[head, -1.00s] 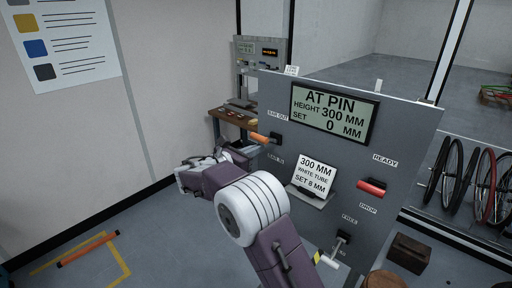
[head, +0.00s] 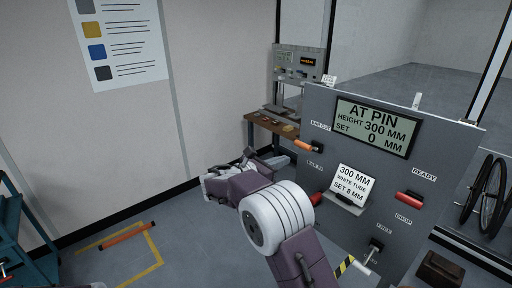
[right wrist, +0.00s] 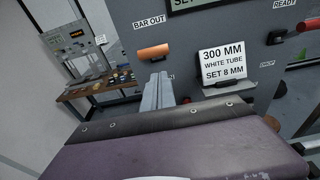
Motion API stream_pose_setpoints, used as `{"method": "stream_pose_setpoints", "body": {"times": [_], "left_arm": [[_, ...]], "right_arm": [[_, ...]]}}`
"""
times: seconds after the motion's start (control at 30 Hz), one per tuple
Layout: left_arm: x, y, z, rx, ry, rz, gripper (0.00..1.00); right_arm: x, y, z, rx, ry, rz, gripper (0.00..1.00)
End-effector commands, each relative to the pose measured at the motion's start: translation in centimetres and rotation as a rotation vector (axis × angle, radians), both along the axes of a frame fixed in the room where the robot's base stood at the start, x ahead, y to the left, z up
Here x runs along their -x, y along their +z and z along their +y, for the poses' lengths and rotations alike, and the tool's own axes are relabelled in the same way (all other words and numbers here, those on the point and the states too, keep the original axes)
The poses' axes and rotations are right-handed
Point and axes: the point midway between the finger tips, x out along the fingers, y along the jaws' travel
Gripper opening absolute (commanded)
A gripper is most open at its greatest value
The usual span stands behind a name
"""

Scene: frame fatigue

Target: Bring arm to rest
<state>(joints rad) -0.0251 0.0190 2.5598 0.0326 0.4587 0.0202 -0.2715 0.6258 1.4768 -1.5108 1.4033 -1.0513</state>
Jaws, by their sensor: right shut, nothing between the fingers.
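My right arm reaches in from the bottom of the head view. Its gripper (head: 212,186) is at the arm's far end, left of the grey control panel (head: 385,235) and apart from it. In the right wrist view the fingers (right wrist: 158,92) are together with nothing between them, in front of the panel's face and just below the orange handle (right wrist: 152,52). The panel's display (head: 374,126) reads AT PIN, height 300 MM, set 0 MM. My left gripper is not in view.
A card (head: 353,182) on the panel reads 300 MM white tube, set 8 MM. A red handle (head: 410,199) sits right of it. A wooden bench (head: 270,126) stands behind. A blue rack (head: 22,235) is at left.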

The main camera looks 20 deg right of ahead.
Motion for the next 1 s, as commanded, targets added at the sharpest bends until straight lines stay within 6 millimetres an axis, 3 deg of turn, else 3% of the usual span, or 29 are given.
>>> {"method": "stream_pose_setpoints", "body": {"times": [0.1,0.17,0.23,0.27,0.3,0.4,0.47,0.57,0.7,0.77,0.83,0.9,1.0], "left_arm": [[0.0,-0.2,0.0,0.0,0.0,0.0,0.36],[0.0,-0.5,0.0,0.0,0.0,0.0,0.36],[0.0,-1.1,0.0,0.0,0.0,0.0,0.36],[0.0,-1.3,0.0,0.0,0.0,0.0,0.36],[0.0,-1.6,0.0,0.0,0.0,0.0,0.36],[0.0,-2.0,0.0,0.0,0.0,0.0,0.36],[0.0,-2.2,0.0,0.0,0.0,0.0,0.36],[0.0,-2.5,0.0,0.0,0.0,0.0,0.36],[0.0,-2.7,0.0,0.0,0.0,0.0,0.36],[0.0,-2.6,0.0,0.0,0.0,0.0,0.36],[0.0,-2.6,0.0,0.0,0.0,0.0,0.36],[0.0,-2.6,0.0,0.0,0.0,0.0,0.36],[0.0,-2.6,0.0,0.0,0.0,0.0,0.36]], "right_arm": [[0.1,0.0,-0.4,-0.001,-0.009,-0.004,0.0],[0.6,1.2,-1.5,-0.009,-0.029,-0.035,0.0],[2.9,2.4,-3.9,-0.028,-0.08,-0.058,0.0],[4.7,1.6,-4.9,-0.066,-0.113,-0.04,0.0],[7.1,-0.4,-5.9,-0.147,-0.154,-0.01,0.0],[12.8,-6.7,-6.0,-0.415,-0.263,-0.011,0.0],[16.2,-10.6,-4.9,-0.592,-0.349,-0.047,0.0],[22.0,-16.8,-1.1,-0.9,-0.558,-0.166,0.0],[28.2,-23.1,6.4,-1.27,-0.996,-0.456,0.0],[29.6,-24.7,9.2,-1.365,-1.209,-0.611,0.0],[29.7,-25.8,11.3,-1.424,-1.417,-0.792,0.0],[28.2,-25.7,11.9,-1.464,-1.512,-0.928,0.0],[27.7,-25.6,11.9,-1.467,-1.547,-0.984,0.0]]}}
